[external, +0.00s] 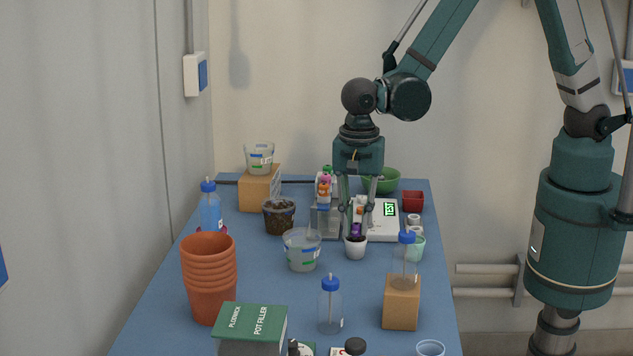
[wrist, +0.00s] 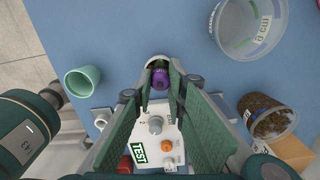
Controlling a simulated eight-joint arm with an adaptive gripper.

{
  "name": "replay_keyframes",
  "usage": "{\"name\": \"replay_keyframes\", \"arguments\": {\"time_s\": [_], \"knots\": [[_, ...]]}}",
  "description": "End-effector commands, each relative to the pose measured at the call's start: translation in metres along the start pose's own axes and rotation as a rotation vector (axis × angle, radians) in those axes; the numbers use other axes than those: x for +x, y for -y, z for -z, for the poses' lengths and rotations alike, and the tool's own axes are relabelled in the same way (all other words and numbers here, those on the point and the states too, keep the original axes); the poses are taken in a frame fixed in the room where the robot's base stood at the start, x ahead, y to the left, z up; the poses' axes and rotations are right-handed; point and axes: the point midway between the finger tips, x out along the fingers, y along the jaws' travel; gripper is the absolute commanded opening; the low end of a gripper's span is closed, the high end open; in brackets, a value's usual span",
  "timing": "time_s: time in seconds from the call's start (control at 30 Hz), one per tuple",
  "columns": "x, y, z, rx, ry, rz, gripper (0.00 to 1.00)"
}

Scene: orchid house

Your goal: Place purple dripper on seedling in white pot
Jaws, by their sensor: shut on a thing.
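The purple dripper (external: 356,229) is between the fingers of my gripper (external: 356,233), which is shut on it, low over the white pot (external: 355,247). In the wrist view the purple dripper (wrist: 160,79) shows between the fingertips (wrist: 161,86), over the near part of the white pot's mouth (wrist: 155,60). A little dark green of the seedling (wrist: 159,65) shows inside the pot beside the dripper; most of it is hidden. I cannot tell whether the dripper touches the seedling or the soil.
A clear tub (external: 302,251) stands left of the white pot, and a mint pot (external: 418,246) stands to its right. A blue-capped bottle on a wooden block (external: 401,304) is close in front on the right. A white meter (external: 383,221) and a rack with other drippers (external: 324,190) are behind.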

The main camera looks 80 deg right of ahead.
Motion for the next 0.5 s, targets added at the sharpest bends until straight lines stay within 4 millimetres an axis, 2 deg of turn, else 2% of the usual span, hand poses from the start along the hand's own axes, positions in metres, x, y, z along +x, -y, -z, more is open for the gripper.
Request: {"name": "replay_keyframes", "arguments": {"time_s": [0.17,0.2,0.3,0.5], "knots": [[0.0040,0.0000,0.0000,0.000,0.000,0.000,0.09],[0.0038,0.0000,0.0000,0.000,0.000,0.000,0.18],[0.0032,0.0000,0.0000,0.000,0.000,0.000,0.30],[0.0031,0.0000,0.0000,0.000,0.000,0.000,0.30]]}}
